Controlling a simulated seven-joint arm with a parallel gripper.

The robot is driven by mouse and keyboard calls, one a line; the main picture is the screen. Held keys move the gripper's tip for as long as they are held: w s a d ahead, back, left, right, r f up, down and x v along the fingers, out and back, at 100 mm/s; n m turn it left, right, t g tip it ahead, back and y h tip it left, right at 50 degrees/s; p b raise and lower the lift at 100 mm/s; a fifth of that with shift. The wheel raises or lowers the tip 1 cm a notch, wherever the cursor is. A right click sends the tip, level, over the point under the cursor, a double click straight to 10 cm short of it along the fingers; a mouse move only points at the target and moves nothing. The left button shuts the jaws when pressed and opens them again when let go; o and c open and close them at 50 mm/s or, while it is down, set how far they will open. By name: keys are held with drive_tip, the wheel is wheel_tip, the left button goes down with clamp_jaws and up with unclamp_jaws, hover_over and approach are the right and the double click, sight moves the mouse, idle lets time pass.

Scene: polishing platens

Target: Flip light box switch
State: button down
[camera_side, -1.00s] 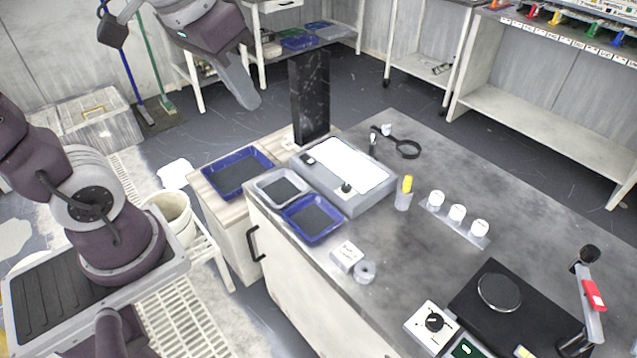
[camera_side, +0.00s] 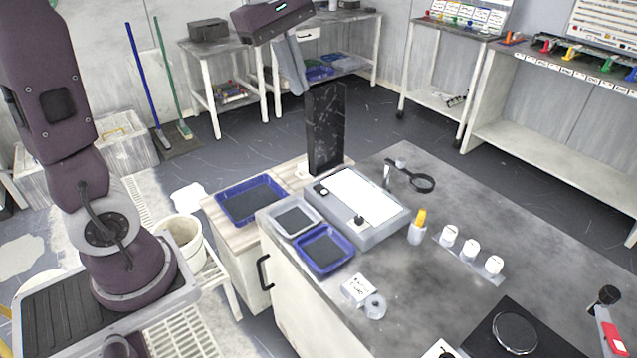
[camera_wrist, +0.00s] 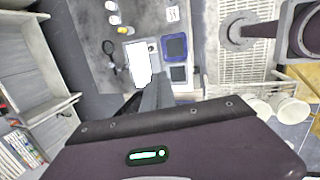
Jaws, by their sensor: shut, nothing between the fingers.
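The light box (camera_side: 385,234) is a grey box with a bright white top panel, on the near left part of the grey bench. Its panel also shows in the wrist view (camera_wrist: 138,62). A small dark piece (camera_side: 320,190) sits at its left corner, and a white piece with a black top (camera_side: 358,222) sits at its front edge; I cannot tell which is the switch or how it is set. My gripper (camera_side: 298,92) is shut and empty, high above and behind the box, fingers pointing down. In the wrist view its fingers (camera_wrist: 155,92) overlap the panel's lower edge.
A tall black slab (camera_side: 325,130) stands behind the light box, close to my fingers in the side view. Blue trays (camera_side: 323,249) and a grey tray (camera_side: 294,222) lie left of the box. A cup with a yellow item (camera_side: 417,232) and a magnifier (camera_side: 422,183) are on its right.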

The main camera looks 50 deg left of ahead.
drive_tip(key=w+a+f+n+g, duration=0.1)
drive_tip(key=w+a+f+n, duration=0.4)
drive_tip(key=w+a+n, duration=0.3)
drive_tip(key=n+g+y, duration=0.1)
drive_tip(key=n+g, duration=0.1)
drive_tip(key=n, duration=0.7)
hover_over(317, 188)
wheel_tip(317, 188, down, 8)
drive_tip(key=shift+r, duration=0.1)
wheel_tip(317, 188, down, 24)
drive_tip(key=shift+f, duration=0.1)
drive_tip(key=shift+a, duration=0.1)
drive_tip(key=shift+a+f, duration=0.2)
drive_tip(key=shift+d, duration=0.2)
drive_tip(key=shift+s, duration=0.1)
